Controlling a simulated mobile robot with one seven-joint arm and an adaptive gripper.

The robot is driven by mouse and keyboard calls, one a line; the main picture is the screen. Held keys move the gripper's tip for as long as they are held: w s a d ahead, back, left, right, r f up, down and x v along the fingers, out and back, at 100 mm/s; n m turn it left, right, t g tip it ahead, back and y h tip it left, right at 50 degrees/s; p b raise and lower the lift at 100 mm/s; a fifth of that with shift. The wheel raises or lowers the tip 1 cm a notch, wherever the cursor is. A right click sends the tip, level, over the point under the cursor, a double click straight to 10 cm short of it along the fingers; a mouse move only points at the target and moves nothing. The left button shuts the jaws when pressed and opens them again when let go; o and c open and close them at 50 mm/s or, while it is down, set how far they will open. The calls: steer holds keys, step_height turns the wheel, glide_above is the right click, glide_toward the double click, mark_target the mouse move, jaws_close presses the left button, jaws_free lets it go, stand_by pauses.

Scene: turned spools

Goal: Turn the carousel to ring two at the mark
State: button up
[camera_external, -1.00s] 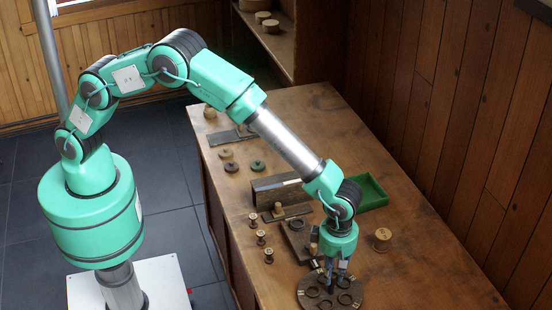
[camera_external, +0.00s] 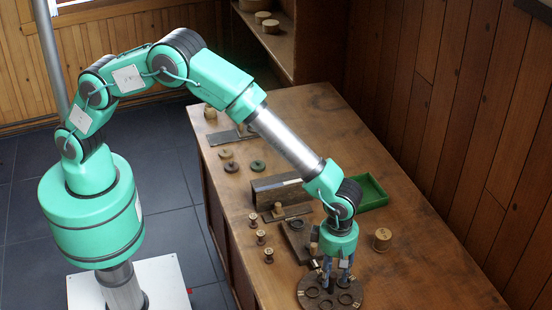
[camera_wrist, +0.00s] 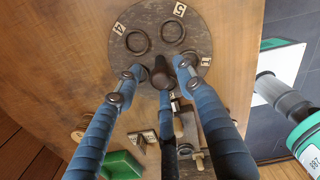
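The carousel (camera_external: 316,304) is a dark round disc with ring outlines and small white number tags, at the table's near end. In the wrist view the carousel (camera_wrist: 197,40) shows tags 4 (camera_wrist: 118,28), 5 (camera_wrist: 179,9) and, at its right edge, one that looks like 1 (camera_wrist: 206,60). Tag two is not readable. A dark knob (camera_wrist: 160,72) stands at its centre. My gripper (camera_wrist: 157,68) is over the disc, its blue fingers spread around the knob with gaps showing at both sides. In the external view my gripper (camera_external: 336,278) hides part of the disc. I cannot make out the mark.
Several small spools (camera_external: 261,237) stand along the table's left edge. A dark block fixture (camera_external: 297,238) lies behind the carousel. A wooden cylinder (camera_external: 382,239) and a green tray (camera_external: 371,194) are to the right. The table right of the carousel is clear.

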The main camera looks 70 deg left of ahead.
step_height(320, 180, up, 12)
stand_by(0.6)
steer(key=shift+f, duration=0.1)
stand_by(0.4)
